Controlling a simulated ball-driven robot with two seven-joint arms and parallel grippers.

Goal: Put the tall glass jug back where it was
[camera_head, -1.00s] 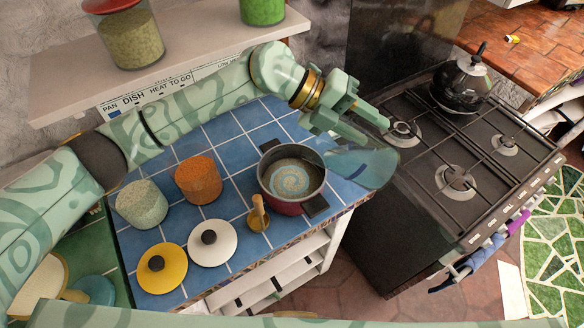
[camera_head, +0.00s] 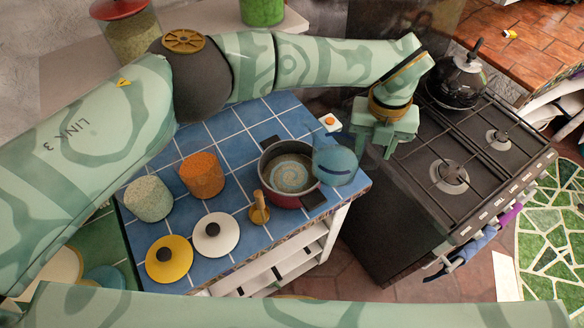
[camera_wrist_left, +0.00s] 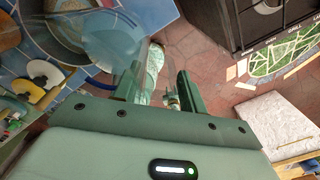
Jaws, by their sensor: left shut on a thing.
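The tall glass jug (camera_head: 336,166) is clear bluish glass with a dark mark on its side. It is at the right end of the blue tiled counter (camera_head: 240,131), beside the pot and overlapping its right rim in the head view. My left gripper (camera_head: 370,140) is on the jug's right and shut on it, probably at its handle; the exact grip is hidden. In the left wrist view the jug (camera_wrist_left: 112,38) shows large and see-through next to the fingers. Whether its base touches the counter I cannot tell. My right gripper is not in view.
A red pot (camera_head: 284,196) with swirled contents stands close to the jug. An orange jar (camera_head: 201,176), a speckled jar (camera_head: 149,200), a white lid (camera_head: 216,234) and a yellow lid (camera_head: 169,262) stand left. The stove (camera_head: 470,150) with a black kettle (camera_head: 457,82) is right.

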